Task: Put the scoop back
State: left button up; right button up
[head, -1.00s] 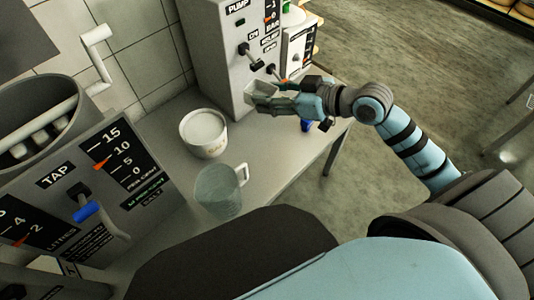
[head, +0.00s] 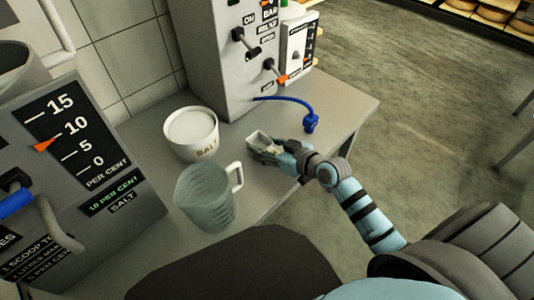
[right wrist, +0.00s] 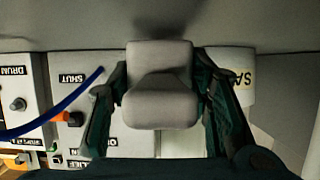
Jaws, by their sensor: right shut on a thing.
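The scoop (head: 258,139) is a small pale, open-topped scoop. My right gripper (head: 268,149) is shut on it, low over the worktop, to the right of the salt tub. In the right wrist view the scoop (right wrist: 160,85) sits between the two dark fingers of the gripper (right wrist: 160,104). I cannot tell whether the scoop touches the worktop. The white tub marked SALT (head: 204,151) stands upright and apart from the scoop; part of it shows at the right in the right wrist view (right wrist: 228,80). My left gripper is out of view.
A clear measuring jug (head: 205,200) stands in front of the tub, near my right gripper. A blue hose (head: 311,121) lies behind the gripper. The worktop (head: 340,100) is bare at right.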

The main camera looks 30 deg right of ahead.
jog(key=shift+f, duration=0.45)
jog(key=shift+r, duration=0.1)
jog(key=o, duration=1.1)
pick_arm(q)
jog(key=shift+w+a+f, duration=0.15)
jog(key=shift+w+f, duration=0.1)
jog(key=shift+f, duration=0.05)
